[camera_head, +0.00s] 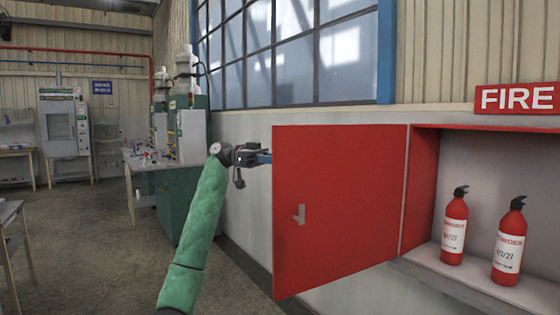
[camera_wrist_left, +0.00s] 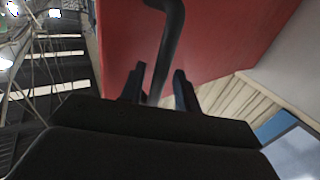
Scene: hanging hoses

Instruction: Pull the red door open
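The red door (camera_head: 338,205) of the wall cabinet stands swung wide open to the left in the head view, with a small grey latch (camera_head: 299,214) on its visible face. My left gripper (camera_head: 262,158) is at the door's free edge, its fingertips partly hidden behind the door. In the left wrist view, the red door (camera_wrist_left: 235,35) fills the upper part. A dark curved handle (camera_wrist_left: 172,25) runs down between the two fingers of my left gripper (camera_wrist_left: 160,70). The fingers are apart, with a gap beside the handle. My right gripper is not in view.
The open cabinet (camera_head: 420,190) holds two red fire extinguishers (camera_head: 454,230) (camera_head: 509,245). A FIRE sign (camera_head: 517,97) is above it. A workbench (camera_head: 150,165) and green machines (camera_head: 190,130) stand behind my left arm.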

